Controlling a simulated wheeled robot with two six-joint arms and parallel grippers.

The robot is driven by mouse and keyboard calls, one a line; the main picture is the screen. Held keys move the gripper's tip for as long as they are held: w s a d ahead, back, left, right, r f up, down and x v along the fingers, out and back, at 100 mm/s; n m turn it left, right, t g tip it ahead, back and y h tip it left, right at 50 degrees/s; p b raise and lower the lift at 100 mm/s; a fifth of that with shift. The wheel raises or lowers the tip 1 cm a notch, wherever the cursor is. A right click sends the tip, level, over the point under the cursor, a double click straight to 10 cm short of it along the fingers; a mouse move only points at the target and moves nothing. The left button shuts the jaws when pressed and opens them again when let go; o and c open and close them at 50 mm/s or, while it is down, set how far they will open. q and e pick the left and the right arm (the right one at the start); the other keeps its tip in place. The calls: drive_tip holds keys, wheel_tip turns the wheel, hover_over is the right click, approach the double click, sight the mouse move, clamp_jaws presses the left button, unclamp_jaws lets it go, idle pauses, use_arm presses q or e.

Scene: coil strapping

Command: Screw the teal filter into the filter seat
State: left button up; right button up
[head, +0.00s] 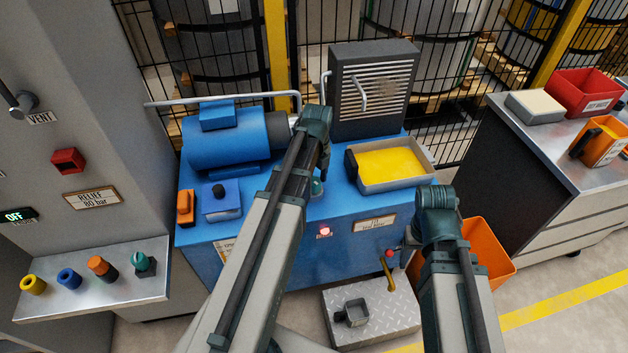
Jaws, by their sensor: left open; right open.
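A small teal rounded part (317,187), which looks like the teal filter, shows on the blue power unit's top, just right of my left forearm. The arm hides much of it. I cannot make out the filter seat or tell whether the part sits in it. My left gripper (322,160) is above this part, open, its fingers mostly hidden by the wrist. My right gripper (437,205) is at the unit's right front corner, open, fingers hidden behind its wrist. Another teal piece with a dark base (145,264) stands on the left shelf.
The blue unit (280,240) carries a blue motor (225,145), a grey louvred box (372,88) and a tray of yellow material (428,183). The left shelf (90,300) holds yellow, blue and orange pieces. An orange bin (488,255) stands behind my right arm.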

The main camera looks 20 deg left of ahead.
use_arm(q)
clamp_jaws()
idle(0.8)
drive_tip(key=m, duration=0.5)
drive_tip(key=shift+m, duration=1.5)
drive_tip(key=shift+m, duration=1)
unclamp_jaws()
